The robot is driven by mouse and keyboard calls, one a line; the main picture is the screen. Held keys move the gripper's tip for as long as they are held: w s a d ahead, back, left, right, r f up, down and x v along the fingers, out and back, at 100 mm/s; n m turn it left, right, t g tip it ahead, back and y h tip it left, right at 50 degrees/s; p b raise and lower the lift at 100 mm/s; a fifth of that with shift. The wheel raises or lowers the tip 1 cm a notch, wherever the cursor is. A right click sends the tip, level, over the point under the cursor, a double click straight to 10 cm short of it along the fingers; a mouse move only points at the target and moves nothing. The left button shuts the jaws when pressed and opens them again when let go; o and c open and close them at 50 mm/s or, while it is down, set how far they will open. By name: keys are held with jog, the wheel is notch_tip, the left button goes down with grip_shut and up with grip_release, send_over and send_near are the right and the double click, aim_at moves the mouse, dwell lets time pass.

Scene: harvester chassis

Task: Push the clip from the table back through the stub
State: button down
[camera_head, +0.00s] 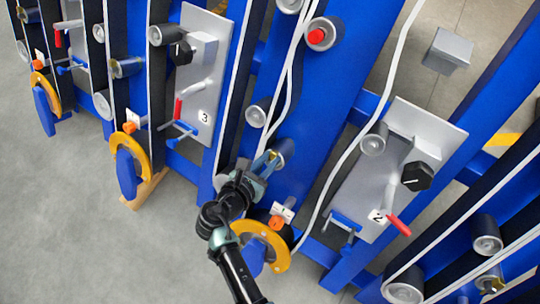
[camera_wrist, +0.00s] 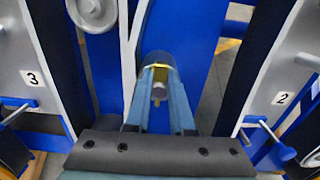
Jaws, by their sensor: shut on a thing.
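My gripper (camera_head: 267,163) reaches up to a grey stub (camera_head: 281,149) on the blue chassis beam in the head view. In the wrist view the blue fingers of my gripper (camera_wrist: 160,88) are shut on a small yellow clip (camera_wrist: 160,69). The clip lies at the round grey stub (camera_wrist: 158,57), just beyond the fingertips. Whether the clip passes through the stub or only touches it cannot be told. The fingers hide part of the clip.
Grey panels marked 3 (camera_head: 212,75) and 2 (camera_head: 385,150) stand on either side. White cables (camera_head: 334,170) run along the beams. Clear grey floor (camera_head: 80,220) lies at left.

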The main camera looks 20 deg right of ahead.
jog(key=c, duration=0.7)
grip_release()
jog(key=p+v, duration=0.4)
jog(key=v, duration=0.9)
jog(key=shift+w, duration=0.1)
